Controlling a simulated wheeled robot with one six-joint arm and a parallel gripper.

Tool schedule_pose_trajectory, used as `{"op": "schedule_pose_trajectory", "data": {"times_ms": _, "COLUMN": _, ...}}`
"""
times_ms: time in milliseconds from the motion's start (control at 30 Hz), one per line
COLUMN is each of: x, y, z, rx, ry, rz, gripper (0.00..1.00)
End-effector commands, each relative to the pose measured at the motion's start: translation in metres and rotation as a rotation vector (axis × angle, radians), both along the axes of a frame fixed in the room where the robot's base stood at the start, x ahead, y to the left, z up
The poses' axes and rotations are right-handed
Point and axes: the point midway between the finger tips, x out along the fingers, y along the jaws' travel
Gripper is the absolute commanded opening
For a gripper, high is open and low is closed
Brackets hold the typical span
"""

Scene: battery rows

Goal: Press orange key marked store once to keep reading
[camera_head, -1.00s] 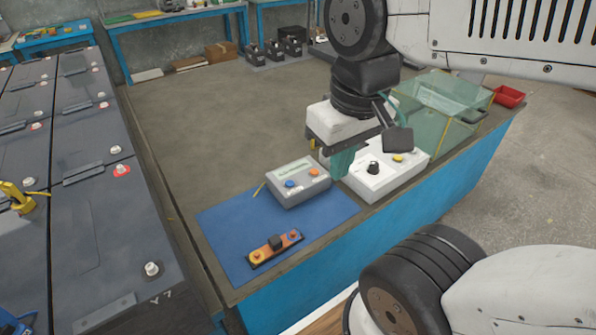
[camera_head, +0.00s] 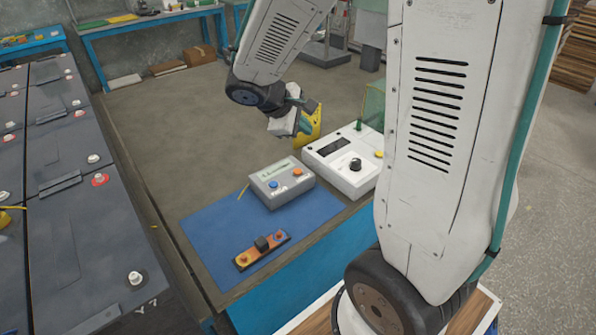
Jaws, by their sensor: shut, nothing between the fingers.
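The small grey meter (camera_head: 284,197) sits on the back edge of a blue mat. It has a pale green display (camera_head: 273,172), a blue key (camera_head: 272,184) at left and an orange key (camera_head: 297,171) at right. Lettering near the keys is too small to read. My gripper (camera_head: 303,127) is shut and empty, in the air behind and above the meter in the picture, apart from the orange key. Its fingertips are small and partly confused with a yellow piece behind them. The orange key is in plain view, nothing over it.
A white box (camera_head: 345,180) with a black knob (camera_head: 355,164) and yellow button (camera_head: 379,154) stands right of the meter. Large dark batteries (camera_head: 85,245) fill the left.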

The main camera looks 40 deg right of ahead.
Motion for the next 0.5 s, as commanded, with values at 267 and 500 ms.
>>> {"op": "schedule_pose_trajectory", "data": {"times_ms": 267, "x": 0.056, "y": -0.016, "z": -0.066, "rx": -0.098, "ry": 0.128, "rz": 0.232, "gripper": 0.0}}
{"op": "schedule_pose_trajectory", "data": {"times_ms": 500, "x": 0.065, "y": -0.018, "z": -0.077, "rx": -0.111, "ry": 0.147, "rz": 0.276, "gripper": 0.0}}
